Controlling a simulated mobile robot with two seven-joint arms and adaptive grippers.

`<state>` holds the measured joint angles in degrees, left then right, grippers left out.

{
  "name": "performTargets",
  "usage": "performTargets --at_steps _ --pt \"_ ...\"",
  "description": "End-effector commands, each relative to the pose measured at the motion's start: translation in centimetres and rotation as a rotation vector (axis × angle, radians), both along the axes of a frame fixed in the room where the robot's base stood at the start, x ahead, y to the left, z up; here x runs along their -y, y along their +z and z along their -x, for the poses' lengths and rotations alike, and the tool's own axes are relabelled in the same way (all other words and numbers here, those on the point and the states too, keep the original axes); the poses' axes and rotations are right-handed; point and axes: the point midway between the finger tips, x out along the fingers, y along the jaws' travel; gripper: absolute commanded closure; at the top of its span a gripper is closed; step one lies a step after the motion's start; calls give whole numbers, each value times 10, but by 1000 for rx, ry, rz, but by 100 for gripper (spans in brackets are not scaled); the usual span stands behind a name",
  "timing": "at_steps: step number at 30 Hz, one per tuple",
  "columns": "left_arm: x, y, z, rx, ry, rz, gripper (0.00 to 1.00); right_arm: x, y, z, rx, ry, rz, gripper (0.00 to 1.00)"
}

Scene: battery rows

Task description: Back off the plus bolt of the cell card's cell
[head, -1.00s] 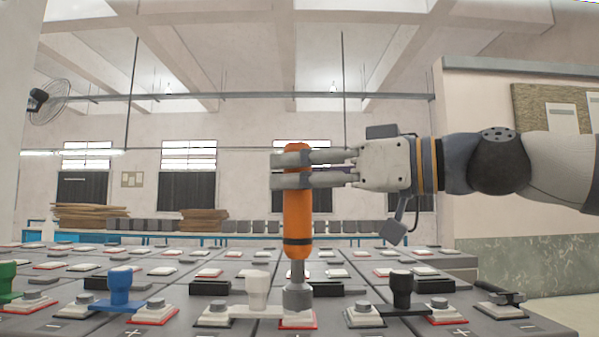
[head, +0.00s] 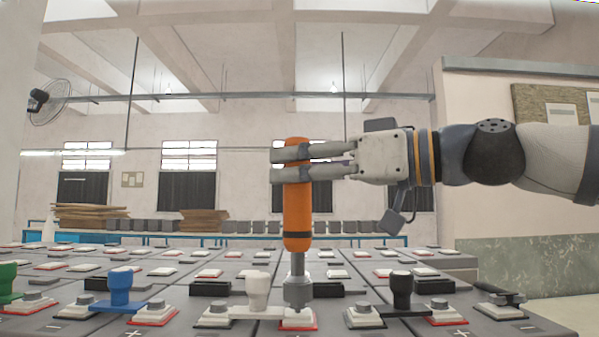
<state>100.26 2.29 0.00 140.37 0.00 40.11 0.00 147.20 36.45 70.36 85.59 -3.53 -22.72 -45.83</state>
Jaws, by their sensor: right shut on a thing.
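An upright orange tool (head: 297,215) with a grey shaft and socket (head: 297,291) stands in the middle of the head view. My right gripper (head: 280,166) is shut on its upper handle, coming in from the right. The socket is over a terminal with a red-edged base (head: 299,320); it hides the bolt, and I cannot tell how far it sits on it. A link with a white knob (head: 258,290) runs from this terminal to a white-edged terminal on its left (head: 215,314). No cell card shows clearly. My left gripper is not in view.
Links with a blue knob (head: 120,287), a green knob (head: 7,279) and a black knob (head: 401,289) stand on either side. Rows of grey cells extend behind. The space above the cells is clear around the tool.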

Motion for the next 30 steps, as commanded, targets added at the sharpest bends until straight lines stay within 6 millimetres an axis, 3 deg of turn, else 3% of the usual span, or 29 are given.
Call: performTargets --at_steps 14,30 --pt "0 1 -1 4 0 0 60 1 42 3 11 -3 -8 100" --pt "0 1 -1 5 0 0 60 1 45 3 11 -3 -9 100"
